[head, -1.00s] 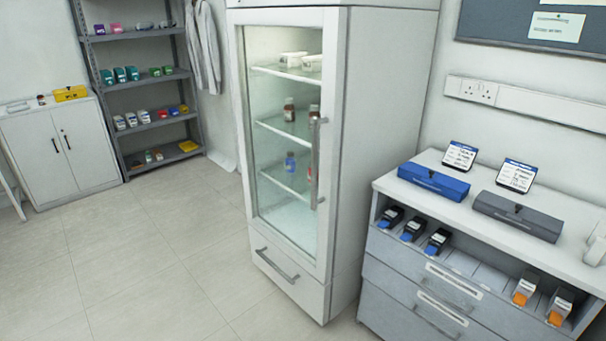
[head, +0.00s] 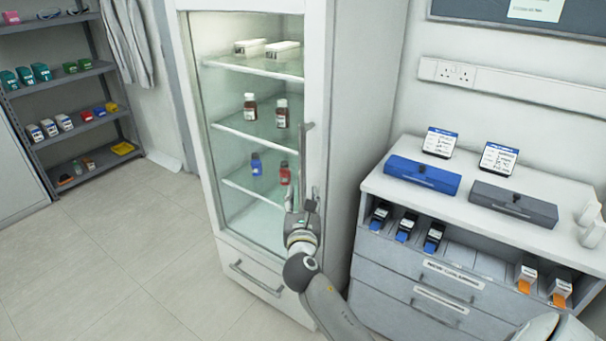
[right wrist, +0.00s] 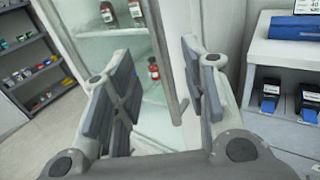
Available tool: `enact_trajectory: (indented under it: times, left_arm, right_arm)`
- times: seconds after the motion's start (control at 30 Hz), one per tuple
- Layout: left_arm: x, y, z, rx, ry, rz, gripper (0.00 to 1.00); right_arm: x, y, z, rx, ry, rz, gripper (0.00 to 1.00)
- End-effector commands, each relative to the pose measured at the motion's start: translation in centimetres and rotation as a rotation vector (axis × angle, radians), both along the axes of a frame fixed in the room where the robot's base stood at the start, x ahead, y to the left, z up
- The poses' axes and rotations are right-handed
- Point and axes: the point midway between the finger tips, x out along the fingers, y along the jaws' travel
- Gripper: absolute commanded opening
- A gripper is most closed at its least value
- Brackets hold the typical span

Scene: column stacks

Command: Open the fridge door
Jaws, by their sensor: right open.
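The tall white fridge has a glass door (head: 230,150), and the door is shut. Its grey vertical handle (head: 304,150) is on the right side of the door. My right gripper (head: 302,198) is open, at the handle's lower end; its fingers point up toward it. In the right wrist view the handle (right wrist: 163,55) shows between the two spread fingers (right wrist: 155,90). I cannot tell whether either finger touches it. The handle's lower end is partly hidden by the gripper in the head view. My left gripper is not in view.
Bottles and white boxes stand on shelves behind the glass. A drawer with a handle (head: 256,280) is below the door. A grey drawer cabinet (head: 400,290) with a blue case (head: 424,175) stands close on the right. The floor (head: 130,260) at front left is clear.

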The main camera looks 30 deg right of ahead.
Motion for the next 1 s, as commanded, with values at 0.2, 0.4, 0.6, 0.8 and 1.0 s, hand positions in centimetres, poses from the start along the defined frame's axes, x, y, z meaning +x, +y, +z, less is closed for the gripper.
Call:
enact_trajectory:
  times: [0.2, 0.4, 0.6, 0.8, 1.0]
  left_arm:
    - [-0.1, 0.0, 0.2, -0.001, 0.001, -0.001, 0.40]
    - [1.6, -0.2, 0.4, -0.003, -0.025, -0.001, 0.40]
    - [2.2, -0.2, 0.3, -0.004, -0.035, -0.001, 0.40]
    - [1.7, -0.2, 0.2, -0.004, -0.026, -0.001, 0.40]
    - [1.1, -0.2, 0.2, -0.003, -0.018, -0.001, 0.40]
  right_arm:
    - [1.9, -1.4, 0.5, -0.013, -0.001, -0.004, 0.41]
    - [4.9, -3.4, 0.4, -0.010, -0.001, -0.004, 0.41]
    - [7.3, -5.0, 0.3, -0.009, -0.001, -0.004, 0.41]
    - [8.6, -5.8, 0.3, -0.009, 0.000, -0.003, 0.41]
    - [8.9, -6.0, 0.3, -0.009, 0.000, -0.001, 0.41]
